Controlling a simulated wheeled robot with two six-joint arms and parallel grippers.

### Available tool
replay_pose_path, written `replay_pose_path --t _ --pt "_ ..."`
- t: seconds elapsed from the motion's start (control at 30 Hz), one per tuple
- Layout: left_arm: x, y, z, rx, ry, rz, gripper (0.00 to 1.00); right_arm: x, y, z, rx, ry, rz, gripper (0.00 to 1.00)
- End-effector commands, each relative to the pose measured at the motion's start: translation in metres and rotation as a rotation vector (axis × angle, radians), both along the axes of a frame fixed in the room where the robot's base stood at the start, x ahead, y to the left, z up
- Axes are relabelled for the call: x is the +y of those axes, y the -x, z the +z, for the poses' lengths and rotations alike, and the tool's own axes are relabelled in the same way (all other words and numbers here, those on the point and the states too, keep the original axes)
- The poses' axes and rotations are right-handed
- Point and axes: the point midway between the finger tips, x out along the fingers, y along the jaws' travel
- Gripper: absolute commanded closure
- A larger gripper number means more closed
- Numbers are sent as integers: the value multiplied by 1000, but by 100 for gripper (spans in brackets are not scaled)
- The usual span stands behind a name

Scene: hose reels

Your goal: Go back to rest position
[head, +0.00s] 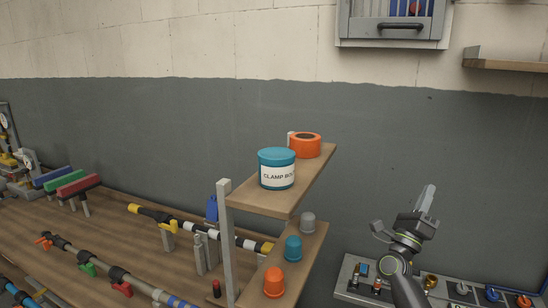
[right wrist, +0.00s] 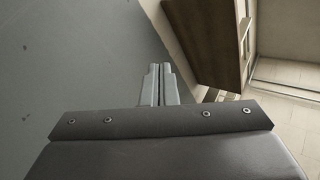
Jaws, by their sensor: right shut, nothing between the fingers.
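My right gripper (head: 427,200) is raised at the right of the head view, in front of the grey wall, with its fingers pointing up. Its fingers are shut with nothing between them; in the right wrist view the two fingertips (right wrist: 157,70) lie side by side. It is apart from the shelf and touches nothing that I can see. My left gripper is not in view.
A wooden two-tier shelf (head: 245,196) left of the gripper holds a teal clamp tub (head: 277,168), an orange roll (head: 305,145) and several caps. A fittings tray (head: 350,272) lies below. A wall shelf (head: 505,64) and cabinet (head: 392,43) are above.

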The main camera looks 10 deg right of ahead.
Motion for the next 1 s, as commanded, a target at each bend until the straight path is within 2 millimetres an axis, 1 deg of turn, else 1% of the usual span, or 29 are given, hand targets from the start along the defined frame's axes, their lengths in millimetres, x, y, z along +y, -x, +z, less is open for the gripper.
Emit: replay_pose_path --t 0.03,0.07,0.1,0.17,0.2,0.27,0.33,0.4,0.47,0.5,0.57,0.6,0.67,0.7,0.77,0.8,0.87,0.9,0.97,1.0 --pt "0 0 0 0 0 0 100 17 -10 5 89 135 -18 100" --pt "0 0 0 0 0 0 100 28 -17 7 142 221 -33 100" --pt "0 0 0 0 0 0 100 42 -25 8 215 335 -58 100" --pt "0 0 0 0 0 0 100 61 -38 5 322 509 -102 100" --pt "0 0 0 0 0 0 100 74 -46 1 394 625 -136 100" --pt "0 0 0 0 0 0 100 90 -58 -9 501 800 -195 100" --pt "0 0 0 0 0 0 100 104 -72 -24 626 1003 -271 100" --pt "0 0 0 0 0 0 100 113 -83 -43 748 1203 -355 100" --pt "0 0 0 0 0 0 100 117 -91 -60 850 1368 -431 100" --pt "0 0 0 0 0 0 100 116 -96 -72 918 1476 -483 100" --pt "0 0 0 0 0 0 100 113 -101 -89 1021 1632 -561 100" --pt "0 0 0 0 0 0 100 109 -104 -101 1089 1735 -615 100" --pt "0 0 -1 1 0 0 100 100 -106 -120 1194 1879 -687 100" --pt "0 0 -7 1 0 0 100 96 -100 -163 1233 1877 -618 100" --pt "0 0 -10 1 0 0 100 92 -91 -207 1289 1889 -556 100" --pt "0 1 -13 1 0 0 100 89 -85 -235 1325 1899 -516 100" --pt "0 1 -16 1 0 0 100 84 -72 -277 1380 1912 -455 100" --pt "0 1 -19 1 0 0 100 82 -63 -306 1419 1920 -413 100" --pt "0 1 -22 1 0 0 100 78 -46 -349 1477 1931 -348 100" --pt "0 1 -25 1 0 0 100 76 -33 -377 1514 1938 -305 100"
